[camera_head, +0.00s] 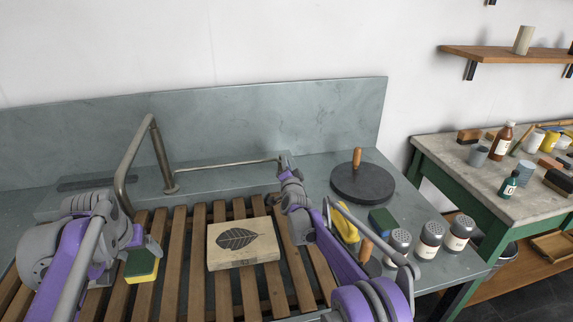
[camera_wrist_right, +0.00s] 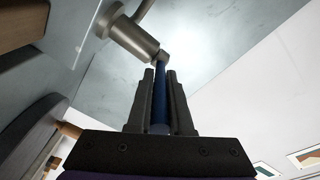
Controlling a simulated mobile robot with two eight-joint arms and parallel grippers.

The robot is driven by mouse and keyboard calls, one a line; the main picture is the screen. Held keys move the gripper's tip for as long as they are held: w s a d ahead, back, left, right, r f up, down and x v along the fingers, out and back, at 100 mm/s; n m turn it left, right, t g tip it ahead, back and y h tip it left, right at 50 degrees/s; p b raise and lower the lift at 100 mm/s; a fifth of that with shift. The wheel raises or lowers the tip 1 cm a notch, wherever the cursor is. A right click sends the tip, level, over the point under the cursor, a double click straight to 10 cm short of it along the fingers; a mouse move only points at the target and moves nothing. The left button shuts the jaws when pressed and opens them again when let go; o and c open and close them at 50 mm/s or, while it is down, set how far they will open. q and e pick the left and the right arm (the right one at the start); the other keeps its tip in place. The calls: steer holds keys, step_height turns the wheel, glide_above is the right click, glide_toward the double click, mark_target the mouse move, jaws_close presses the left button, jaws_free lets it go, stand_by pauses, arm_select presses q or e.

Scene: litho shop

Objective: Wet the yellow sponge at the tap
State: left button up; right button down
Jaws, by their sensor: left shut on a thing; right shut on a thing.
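The yellow sponge (camera_head: 142,275) with a green top layer is in my left gripper (camera_head: 141,246), above the wooden slats. It is just below the lower end of the bent metal tap spout (camera_head: 136,160) in the picture; I cannot tell whether it is directly under the outlet. No water stream is visible. My right gripper (camera_head: 286,168) is at the far end of the tap's thin horizontal pipe (camera_head: 225,165). In the right wrist view, its fingers (camera_wrist_right: 161,88) are shut on a blue lever (camera_wrist_right: 161,72) joined to a metal tap body (camera_wrist_right: 133,35).
A block with a leaf print (camera_head: 242,243) lies on the slats (camera_head: 176,225) between my arms. A black disc with a wooden knob (camera_head: 362,184), a blue-green block (camera_head: 382,222) and shaker jars (camera_head: 430,237) crowd the right side. A bench (camera_head: 440,150) stands further right.

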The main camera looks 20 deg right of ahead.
steer(key=shift+a+r+m+h, duration=0.1)
steer(key=shift+a+m+h, duration=0.1)
steer(key=shift+m+h, duration=0.1)
steer(key=shift+w+a+m+g+h, duration=0.1)
steer(key=shift+a+m+g+h, duration=0.1)
steer(key=shift+m+h, duration=0.35)
steer(key=shift+a+m+g+h, duration=0.2)
steer(key=shift+m+h, duration=0.05)
steer(key=shift+h, duration=0.5)
steer(key=c, duration=0.8)
jaws_free()
steer(key=shift+c, duration=0.2)
steer(key=v, duration=1.2)
